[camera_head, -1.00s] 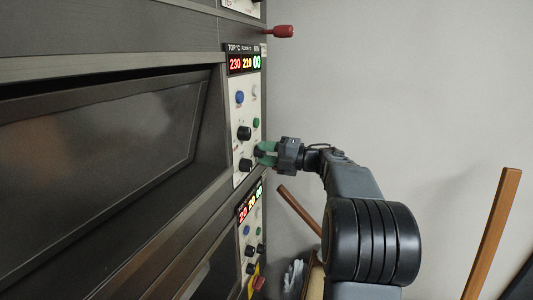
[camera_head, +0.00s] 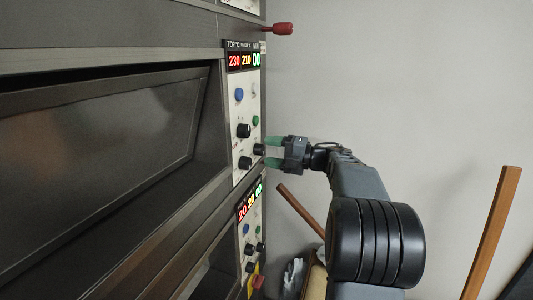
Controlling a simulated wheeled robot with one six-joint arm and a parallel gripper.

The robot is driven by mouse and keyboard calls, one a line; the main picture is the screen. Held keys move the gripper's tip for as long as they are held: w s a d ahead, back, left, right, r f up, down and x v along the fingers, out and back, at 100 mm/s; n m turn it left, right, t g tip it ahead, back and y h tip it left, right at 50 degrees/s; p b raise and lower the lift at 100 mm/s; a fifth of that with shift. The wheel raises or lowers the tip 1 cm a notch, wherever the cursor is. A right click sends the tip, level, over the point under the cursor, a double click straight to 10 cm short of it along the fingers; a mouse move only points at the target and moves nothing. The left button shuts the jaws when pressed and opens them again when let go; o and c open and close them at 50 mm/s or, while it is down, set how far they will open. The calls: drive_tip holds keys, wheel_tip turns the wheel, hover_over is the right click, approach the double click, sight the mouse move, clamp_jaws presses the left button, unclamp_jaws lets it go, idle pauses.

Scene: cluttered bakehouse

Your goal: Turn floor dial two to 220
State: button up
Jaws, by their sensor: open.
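The middle oven panel (camera_head: 246,110) has a display (camera_head: 244,61) reading 230 in red under TOP, 210 in yellow beside it and 00 in green. Below are several knobs, including a black dial (camera_head: 244,131), a black dial on the right edge (camera_head: 259,149) and a lower black dial (camera_head: 246,163). Their labels are too small to read. My gripper (camera_head: 273,151) has green fingertips, is open and empty, and points left at the right-edge dial. The fingertips sit just right of it, one above and one below its height; I cannot tell the exact gap.
A lower panel (camera_head: 250,232) has its own display and black knobs. A red-handled lever (camera_head: 283,28) juts out above. A wooden handle (camera_head: 300,209) slants below my arm, and a wooden pole (camera_head: 492,235) stands at right. Bare wall lies behind my gripper.

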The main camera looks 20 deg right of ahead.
drive_tip(key=b+v, duration=0.2)
drive_tip(key=v, duration=0.9)
drive_tip(key=shift+s+d, duration=0.3)
